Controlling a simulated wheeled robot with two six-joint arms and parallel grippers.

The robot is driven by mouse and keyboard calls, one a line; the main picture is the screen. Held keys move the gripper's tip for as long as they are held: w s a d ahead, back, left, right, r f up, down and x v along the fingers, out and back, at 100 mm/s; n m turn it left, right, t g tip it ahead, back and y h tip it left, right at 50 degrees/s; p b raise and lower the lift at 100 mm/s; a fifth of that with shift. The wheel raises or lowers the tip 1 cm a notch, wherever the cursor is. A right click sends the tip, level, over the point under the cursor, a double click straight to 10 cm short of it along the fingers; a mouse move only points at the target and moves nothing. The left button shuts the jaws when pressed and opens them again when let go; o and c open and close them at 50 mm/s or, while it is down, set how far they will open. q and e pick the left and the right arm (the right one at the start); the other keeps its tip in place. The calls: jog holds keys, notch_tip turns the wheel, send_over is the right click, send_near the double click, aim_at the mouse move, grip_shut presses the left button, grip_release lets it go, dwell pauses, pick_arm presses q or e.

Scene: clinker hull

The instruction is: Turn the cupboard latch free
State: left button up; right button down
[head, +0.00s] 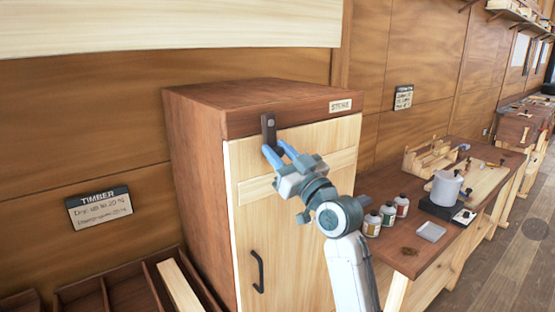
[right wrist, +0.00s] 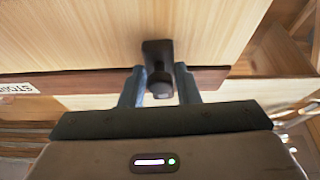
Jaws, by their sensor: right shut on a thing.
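The cupboard (head: 190,170) has a pale wooden door (head: 300,215) and a reddish-brown top and side. The dark latch (head: 269,126) is upright at the door's top left, across the seam between the top rail and the door. My right gripper (head: 273,151) is shut on the latch's lower end. In the right wrist view, the two blue-grey fingers (right wrist: 160,84) stand on either side of the dark latch (right wrist: 157,50). The fingers partly hide the latch's lower end in the head view. My left gripper is not in view.
A black handle (head: 257,271) is lower on the door. A workbench (head: 405,255) at the right holds several small bottles (head: 387,213) and a white pot (head: 446,188). An open divided timber bin (head: 130,292) stands at the lower left.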

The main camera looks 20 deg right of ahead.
jog(key=d+r+n+g+y+b, duration=0.1)
jog(key=n+b, duration=0.2)
jog(key=n, duration=0.1)
jog(key=w+d+r+n+g+y+b, duration=0.1)
jog(key=d+n+g+y+b, duration=0.1)
jog(key=n+b, duration=0.2)
jog(key=d+n+g+y+b, duration=0.1)
jog(key=n+g+b, duration=0.1)
jog(key=n+b, duration=0.2)
jog(key=shift+w+d+r+n, duration=0.15)
jog(key=shift+r+n, duration=0.05)
jog(key=shift+n, duration=0.35)
jog(key=shift+w+d+r+n, duration=0.15)
jog(key=shift+r+n, duration=0.05)
jog(key=shift+n, duration=0.35)
jog(key=shift+d+r+n+g+y, duration=0.25)
jog(key=shift+r+n+g, duration=0.2)
jog(key=shift+n, duration=0.55)
jog(key=shift+w+d+r+n+g+p, duration=0.1)
jog(key=shift+r+n+g+p, duration=0.1)
jog(key=shift+r+n, duration=0.3)
jog(key=shift+w+r+n+g+p, duration=0.1)
jog(key=shift+r+n+g+p, duration=0.1)
jog(key=shift+n, duration=0.5)
jog(key=shift+r+n+g+h+p, duration=0.35)
jog(key=shift+r+n+h+p, duration=0.15)
jog(key=shift+n, duration=0.7)
jog(key=c, duration=1.3)
grip_release()
